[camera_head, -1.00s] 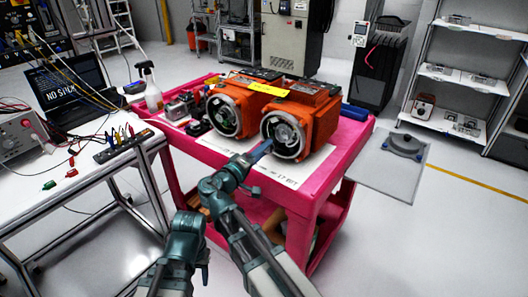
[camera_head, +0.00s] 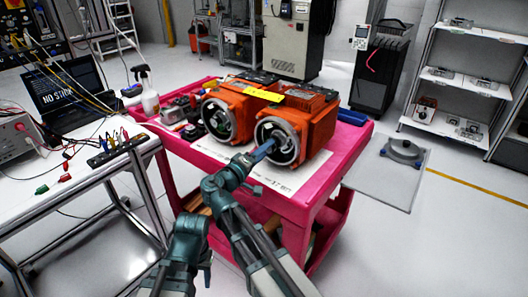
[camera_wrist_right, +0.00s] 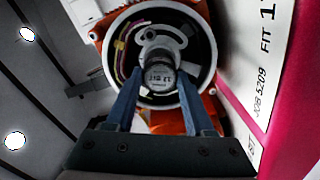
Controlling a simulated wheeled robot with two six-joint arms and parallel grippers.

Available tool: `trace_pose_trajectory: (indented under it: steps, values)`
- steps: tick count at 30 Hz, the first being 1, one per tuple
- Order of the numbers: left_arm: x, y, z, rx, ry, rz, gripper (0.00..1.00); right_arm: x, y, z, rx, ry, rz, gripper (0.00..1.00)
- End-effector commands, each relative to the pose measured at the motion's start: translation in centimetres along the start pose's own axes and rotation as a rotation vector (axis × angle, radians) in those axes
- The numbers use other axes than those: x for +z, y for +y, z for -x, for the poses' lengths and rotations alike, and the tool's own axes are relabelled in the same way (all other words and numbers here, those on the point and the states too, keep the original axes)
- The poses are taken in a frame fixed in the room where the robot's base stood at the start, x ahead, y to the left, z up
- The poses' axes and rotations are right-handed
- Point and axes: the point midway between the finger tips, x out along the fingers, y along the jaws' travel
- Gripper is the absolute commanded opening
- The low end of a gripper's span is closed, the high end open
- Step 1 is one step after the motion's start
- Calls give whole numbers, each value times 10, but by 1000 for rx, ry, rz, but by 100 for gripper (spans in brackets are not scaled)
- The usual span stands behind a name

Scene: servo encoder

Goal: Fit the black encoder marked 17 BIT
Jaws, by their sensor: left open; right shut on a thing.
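The orange servo motor at right (camera_head: 313,118) lies on the pink cart with its open round end (camera_head: 288,150) facing me. My right gripper (camera_head: 264,150) reaches into that opening. My left gripper (camera_head: 205,266) is open and empty, low in front of the cart.
A second orange motor (camera_head: 228,112) stands close at left. A white job sheet (camera_head: 290,180) lies under the motors on the pink cart (camera_head: 325,190). A spray bottle (camera_head: 149,92) and small parts crowd the cart's left. The workbench (camera_head: 60,190) is further left.

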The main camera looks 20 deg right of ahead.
Motion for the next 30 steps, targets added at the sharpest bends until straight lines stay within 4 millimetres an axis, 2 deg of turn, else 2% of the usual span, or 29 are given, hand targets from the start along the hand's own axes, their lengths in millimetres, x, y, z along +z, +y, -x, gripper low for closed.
trace_pose_trajectory:
  steps: [30]
  values:
    - [0,0,0,0,0,0,50,0,0,-25,0,0,0,0]
